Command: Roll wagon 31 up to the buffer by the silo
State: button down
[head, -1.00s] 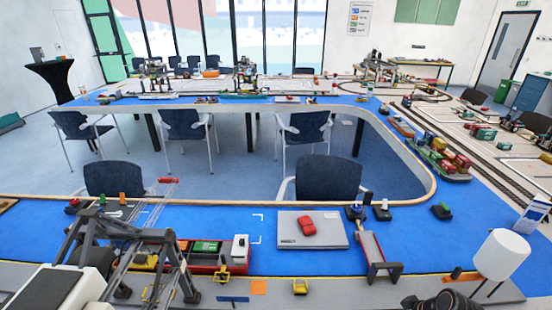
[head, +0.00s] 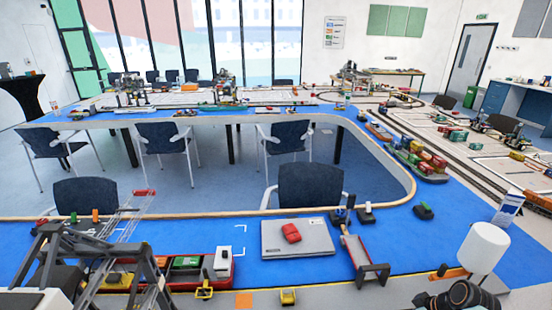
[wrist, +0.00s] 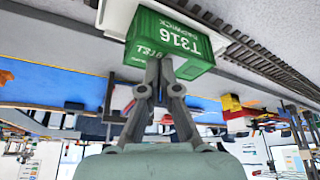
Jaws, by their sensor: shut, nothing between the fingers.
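My gripper (wrist: 158,70) shows in the wrist view with its two grey fingers close together and nothing between them. Its tips overlap the face of a green container (wrist: 168,42) lettered T316, seen upside down; I cannot tell whether they touch it. The container sits against a white base (wrist: 118,14) beside a rail track (wrist: 262,62). No number 31 is readable in either view, so I cannot tell which vehicle is wagon 31. In the head view a white cylinder (head: 483,248), possibly the silo, stands at the lower right. I cannot make out the buffer.
Parallel tracks (head: 470,170) run along the right table. A ship with several containers (head: 420,163) lies beside them.

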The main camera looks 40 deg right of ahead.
jog(key=shift+s+d+f+b, duration=0.1)
jog(key=shift+s+d+b, duration=0.6)
jog(key=shift+d+b, duration=0.45)
jog(key=shift+s+d+b, duration=0.75)
jog(key=shift+d+b, duration=0.35)
jog(key=shift+b, duration=0.1)
jog(key=shift+s+d+f+b, duration=0.1)
jog(key=shift+s+d+b, duration=0.6)
jog(key=shift+d+b, duration=0.45)
jog(key=s+d+b, duration=0.1)
jog(key=b, duration=0.2)
jog(key=d+b, duration=0.2)
jog(key=b, duration=0.1)
jog(key=shift+s, duration=0.4)
jog(key=shift+d+b, duration=0.1)
jog(key=shift+b, duration=0.2)
jog(key=shift+s+d+b, duration=0.6)
jog(key=shift+d+b, duration=0.1)
jog(key=shift+b, duration=1.45)
jog(key=shift+r, duration=0.2)
notch_tip(320, 180, up, 7)
jog(key=p, duration=0.7)
jog(key=shift+r, duration=0.1)
